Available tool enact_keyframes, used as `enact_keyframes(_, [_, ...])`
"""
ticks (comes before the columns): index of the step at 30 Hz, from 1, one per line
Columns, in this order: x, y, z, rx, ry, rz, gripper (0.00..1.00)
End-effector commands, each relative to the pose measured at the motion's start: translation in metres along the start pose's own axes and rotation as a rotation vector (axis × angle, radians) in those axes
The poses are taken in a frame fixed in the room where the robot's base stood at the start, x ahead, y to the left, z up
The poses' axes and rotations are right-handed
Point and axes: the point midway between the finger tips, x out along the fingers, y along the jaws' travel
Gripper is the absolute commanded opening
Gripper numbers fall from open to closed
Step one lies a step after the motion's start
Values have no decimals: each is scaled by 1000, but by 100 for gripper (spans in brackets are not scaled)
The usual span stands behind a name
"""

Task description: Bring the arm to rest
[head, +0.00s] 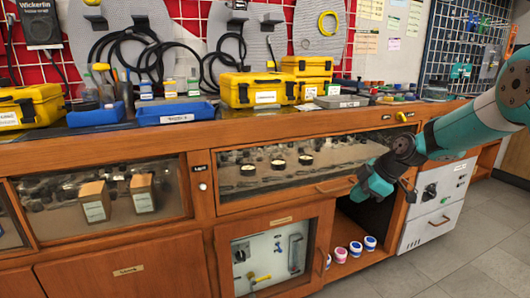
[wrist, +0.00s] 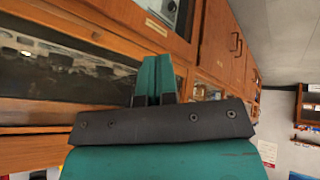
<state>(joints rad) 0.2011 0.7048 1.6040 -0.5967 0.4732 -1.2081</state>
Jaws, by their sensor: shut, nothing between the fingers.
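My teal and dark grey arm (head: 470,125) reaches in from the right edge of the head view, bent over the bench front. My gripper (head: 358,193) is at its lower end, in front of the wooden cabinet near the right end of the glass-fronted drawer. In the wrist view my gripper (wrist: 155,78) shows two teal fingers side by side, shut, with nothing held between them. From the head view I cannot tell whether the gripper touches the cabinet.
The wooden bench (head: 250,128) carries yellow cases (head: 262,90) and blue trays (head: 175,112). An open compartment below holds several small round-lidded jars (head: 355,249). A white drawer unit (head: 436,205) stands close beneath my arm. Grey floor (head: 470,265) is clear at the lower right.

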Motion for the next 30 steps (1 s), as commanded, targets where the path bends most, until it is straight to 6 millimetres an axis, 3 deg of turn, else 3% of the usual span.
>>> enact_keyframes(1, [-18, -25, -34, 53, -5, -31, 0])
enact_keyframes(3, [-39, -64, -67, 155, -23, -74, 0])
enact_keyframes(6, [-68, -125, -104, 298, -59, -129, 0])
enact_keyframes(9, [-94, -188, -126, 433, -105, -174, 0])
enact_keyframes(15, [-129, -286, -134, 636, -193, -220, 0])
enact_keyframes(21, [-151, -362, -121, 790, -271, -236, 0])
enact_keyframes(23, [-162, -373, -121, 823, -289, -238, 0])
enact_keyframes(30, [-213, -353, -153, 821, -287, -238, 0])
